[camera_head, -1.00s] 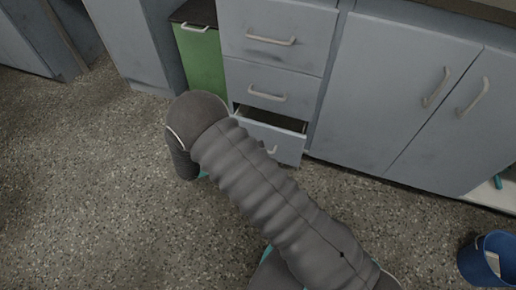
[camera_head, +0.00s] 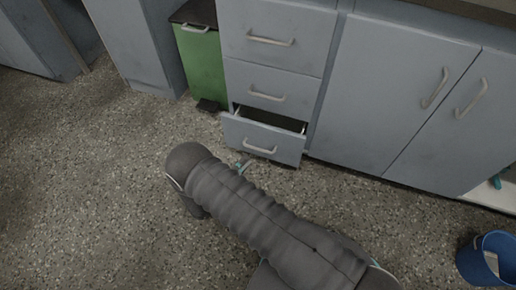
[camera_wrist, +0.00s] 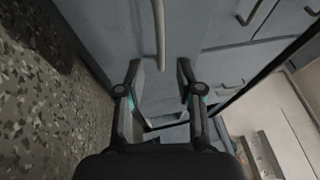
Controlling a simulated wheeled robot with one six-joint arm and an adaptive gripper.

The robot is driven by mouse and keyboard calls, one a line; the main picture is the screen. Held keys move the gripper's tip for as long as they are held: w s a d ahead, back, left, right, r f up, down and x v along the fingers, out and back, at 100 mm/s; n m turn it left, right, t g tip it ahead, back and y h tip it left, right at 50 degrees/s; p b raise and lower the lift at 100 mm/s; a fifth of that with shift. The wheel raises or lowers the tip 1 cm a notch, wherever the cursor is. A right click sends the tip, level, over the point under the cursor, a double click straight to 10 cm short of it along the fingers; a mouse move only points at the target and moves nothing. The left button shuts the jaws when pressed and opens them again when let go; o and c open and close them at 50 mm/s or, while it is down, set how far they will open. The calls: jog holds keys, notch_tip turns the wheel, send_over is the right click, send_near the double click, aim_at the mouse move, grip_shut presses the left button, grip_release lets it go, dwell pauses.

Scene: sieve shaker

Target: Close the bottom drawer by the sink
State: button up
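The bottom drawer (camera_head: 285,148) is the lowest of a grey-blue stack and stands partly pulled out, its dark inside showing along the top edge. My gripper shows in the head view only as a small tip (camera_head: 242,166) just below and in front of the drawer front, mostly hidden behind my arm. In the wrist view my gripper (camera_wrist: 158,70) is open and empty, its fingers spread and facing a grey-blue front. A pale bar handle (camera_wrist: 159,35) lies beyond, in line with the gap between the fingers.
Two closed drawers (camera_head: 265,85) are above. A green pedal bin (camera_head: 204,65) stands just left of the stack. A closed cupboard (camera_head: 390,100) is on the right. A blue bucket (camera_head: 478,262) stands at lower right. The speckled floor (camera_head: 90,190) at left is clear.

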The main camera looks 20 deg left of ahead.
aim_at(258, 149)
jog(key=x, duration=0.7)
jog(key=shift+w+d+r, duration=0.1)
jog(key=shift+w+d, duration=0.05)
grip_shut()
